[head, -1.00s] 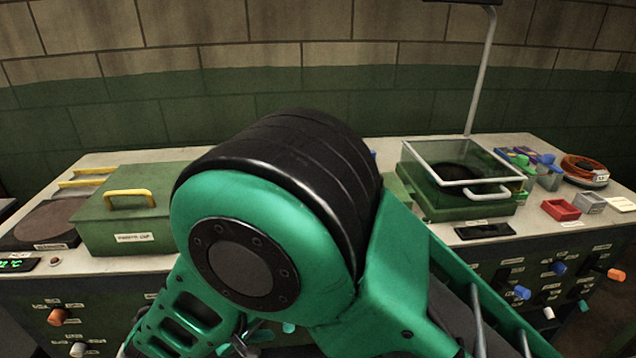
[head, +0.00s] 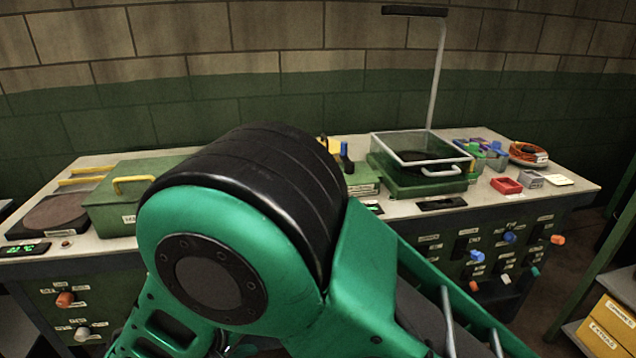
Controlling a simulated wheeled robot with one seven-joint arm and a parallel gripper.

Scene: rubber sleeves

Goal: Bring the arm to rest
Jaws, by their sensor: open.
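My arm (head: 235,235), green with a thick black ribbed joint, fills the lower middle of the head view. It is folded close to the camera, in front of the workbench (head: 385,208). My gripper cannot be made out; the arm and the lower picture edge hide that region. The arm covers the middle of the bench from view, so any contact behind it cannot be seen.
A green lidded box (head: 112,212) with a yellow handle stands left. Knobs (head: 508,237) jut from the bench front. Yellow boxes (head: 612,325) sit on a shelf lower right.

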